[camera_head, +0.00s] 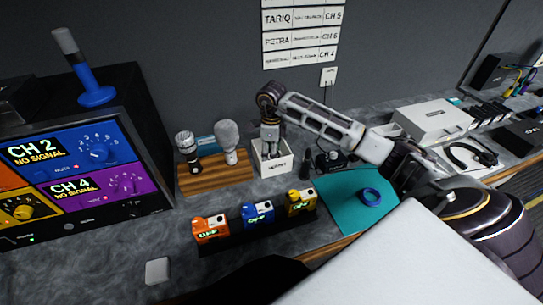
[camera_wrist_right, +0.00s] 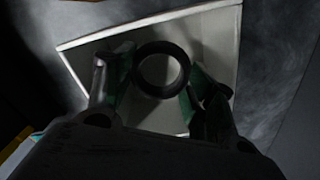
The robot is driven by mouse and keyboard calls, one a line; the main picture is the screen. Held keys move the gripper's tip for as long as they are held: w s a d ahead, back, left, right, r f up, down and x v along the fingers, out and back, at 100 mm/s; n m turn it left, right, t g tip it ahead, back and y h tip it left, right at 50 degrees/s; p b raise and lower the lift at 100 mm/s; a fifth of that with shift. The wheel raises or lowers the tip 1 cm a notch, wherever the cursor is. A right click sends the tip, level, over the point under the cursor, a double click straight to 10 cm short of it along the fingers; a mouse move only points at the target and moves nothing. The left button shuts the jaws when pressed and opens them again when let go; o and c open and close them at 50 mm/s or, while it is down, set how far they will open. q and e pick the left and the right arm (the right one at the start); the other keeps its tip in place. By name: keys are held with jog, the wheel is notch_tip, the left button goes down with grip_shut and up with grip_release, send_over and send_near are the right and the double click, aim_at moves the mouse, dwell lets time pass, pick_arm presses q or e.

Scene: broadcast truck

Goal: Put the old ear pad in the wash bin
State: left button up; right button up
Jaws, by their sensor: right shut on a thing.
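The wash bin (camera_head: 273,176) is a white open box with a dark label, standing at the back of the counter in the head view. Its pale rim (camera_wrist_right: 150,24) surrounds the scene in the right wrist view. My right gripper (camera_head: 270,148) points down at the bin's opening. In the right wrist view, its green-padded fingers (camera_wrist_right: 157,80) are shut on the old ear pad, a dark ring (camera_wrist_right: 181,62), over the bin's inside. The ring's exact height relative to the rim is unclear. The head view hides the held ring. My left gripper is not in view.
Microphones (camera_head: 228,141) stand on a wooden board left of the bin. Orange, blue and yellow packs (camera_head: 257,212) sit in front. A headset (camera_head: 470,156) lies farther right.

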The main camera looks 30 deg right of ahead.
jog(key=shift+f, duration=1.25)
jog(key=o, duration=0.4)
jog(key=shift+c, duration=0.2)
jog(key=shift+o, duration=0.6)
jog(key=shift+r, duration=0.55)
notch_tip(320, 180, up, 6)
jog(key=shift+f, duration=0.25)
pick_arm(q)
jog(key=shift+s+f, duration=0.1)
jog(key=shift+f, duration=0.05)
pick_arm(e)
jog(key=shift+r, duration=2.85)
